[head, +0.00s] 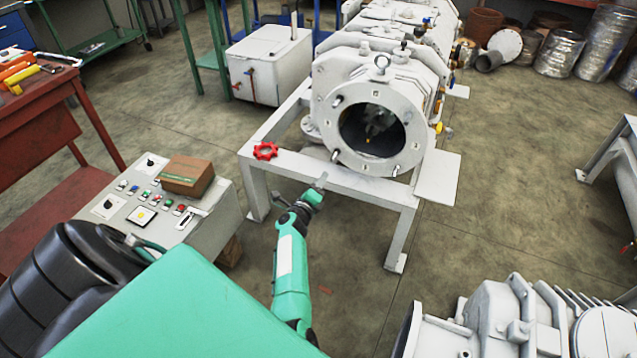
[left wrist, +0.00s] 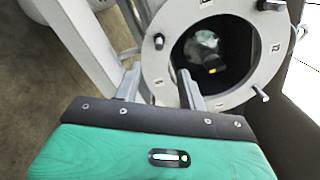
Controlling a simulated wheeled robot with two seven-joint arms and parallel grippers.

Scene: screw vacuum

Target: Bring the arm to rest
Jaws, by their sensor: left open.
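My left gripper (head: 319,182) is at the end of my green arm, in the middle of the head view. It is in front of the white steel frame, below the pump's round opening. In the left wrist view its two grey fingers (left wrist: 159,70) stand apart with nothing between them. The white screw vacuum pump (head: 330,110) sits on the frame (head: 300,165), its open flange facing me. The dark bore also shows in the left wrist view (left wrist: 226,65), beyond the fingers. Whether the gripper touches the frame is unclear. My right gripper is not in view.
A red handwheel (head: 265,151) lies on the frame left of the gripper. A control panel (head: 125,205) with a brown box (head: 187,176) stands at left. A red bench (head: 50,110) is farther left. Another grey machine (head: 500,325) is at lower right. Open floor (head: 480,215) lies between.

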